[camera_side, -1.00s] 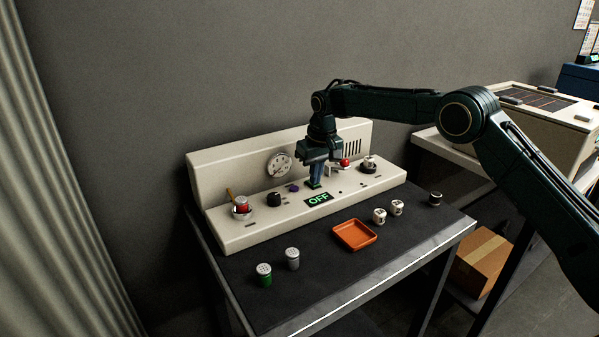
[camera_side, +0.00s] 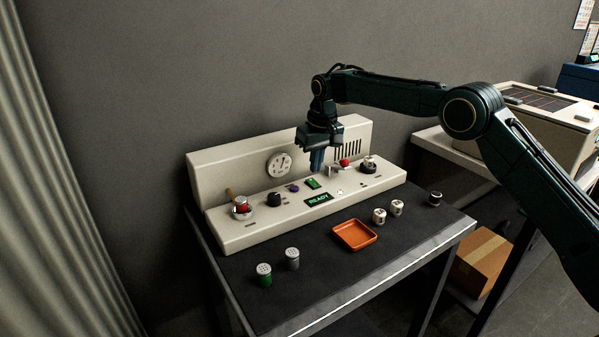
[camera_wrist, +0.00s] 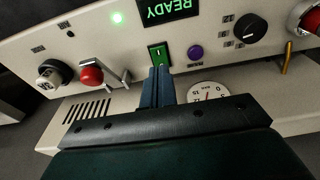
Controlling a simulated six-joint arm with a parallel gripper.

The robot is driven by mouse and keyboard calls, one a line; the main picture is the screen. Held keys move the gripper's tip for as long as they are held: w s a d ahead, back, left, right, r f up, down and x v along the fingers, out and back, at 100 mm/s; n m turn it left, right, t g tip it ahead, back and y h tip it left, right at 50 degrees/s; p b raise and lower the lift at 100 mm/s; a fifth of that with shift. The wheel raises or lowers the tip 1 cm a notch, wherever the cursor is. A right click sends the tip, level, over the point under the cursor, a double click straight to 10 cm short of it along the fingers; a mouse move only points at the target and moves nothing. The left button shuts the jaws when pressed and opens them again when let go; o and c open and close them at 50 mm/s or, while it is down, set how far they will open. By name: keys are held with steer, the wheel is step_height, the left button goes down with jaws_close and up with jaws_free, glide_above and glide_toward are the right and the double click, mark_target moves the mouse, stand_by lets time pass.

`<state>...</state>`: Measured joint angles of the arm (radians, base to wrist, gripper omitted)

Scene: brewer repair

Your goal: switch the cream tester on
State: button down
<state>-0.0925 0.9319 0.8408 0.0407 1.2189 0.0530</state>
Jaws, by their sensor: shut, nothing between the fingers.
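The cream tester (camera_side: 235,229) stands along the back of the dark table. Its display (camera_side: 318,199) reads READY in green; it also shows in the wrist view (camera_wrist: 168,10). The green switch (camera_side: 312,183) sits behind the display, and in the wrist view (camera_wrist: 158,54) it shows a white "I" mark. In the wrist view the closed fingers (camera_wrist: 158,76) point toward the switch.
A purple button (camera_wrist: 195,52), a black knob (camera_wrist: 250,28) and a red knob (camera_wrist: 91,75) are on the panel. Air above the table front is clear.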

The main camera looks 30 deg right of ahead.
mark_target(316, 185)
step_height(316, 185, up, 3)
steer(key=shift+r, duration=0.15)
stand_by(0.4)
steer(key=s+d+r+t, duration=0.1)
steer(key=s+d+r, duration=0.1)
steer(key=s+r, duration=0.75)
steer(key=s+d+r+t, duration=0.1)
steer(key=s+d+r, duration=0.1)
steer(key=s+r, duration=0.8)
steer(key=s+f, duration=0.3)
steer(key=s, duration=0.6)
steer(key=s+d+f+t, duration=0.1)
steer(key=s+f, duration=0.3)
steer(key=s, duration=0.5)
steer(key=s+f, duration=0.3)
steer(key=s, duration=0.7)
steer(key=shift+d+f+t, duration=0.25)
steer(key=shift+f+t, duration=0.1)
steer(key=shift+t, duration=0.05)
